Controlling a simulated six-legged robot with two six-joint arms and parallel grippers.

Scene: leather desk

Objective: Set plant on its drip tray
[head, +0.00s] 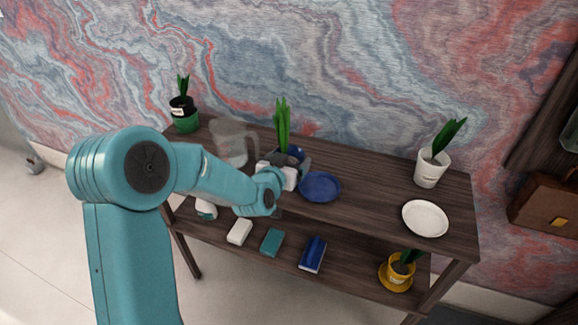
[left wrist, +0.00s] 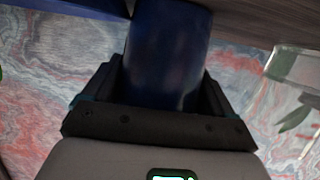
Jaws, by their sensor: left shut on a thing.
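A plant with tall green leaves (head: 282,126) stands in a blue pot (head: 297,153), upright at the middle of the top shelf. My left gripper (head: 288,168) is shut on this pot and hides part of it. The left wrist view shows the pot (left wrist: 168,55) close up between the two dark fingers. A round blue drip tray (head: 320,187) lies on the shelf just right of the gripper. A blue edge at the top left of the left wrist view (left wrist: 70,5) looks like this tray. Whether the pot touches the shelf, I cannot tell. My right gripper is not in view.
A clear pitcher (head: 230,142) stands close left of the pot. A white-potted plant (head: 430,168) and a white saucer (head: 425,218) are at the right. A yellow-potted plant (head: 397,272) is on the lower shelf.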

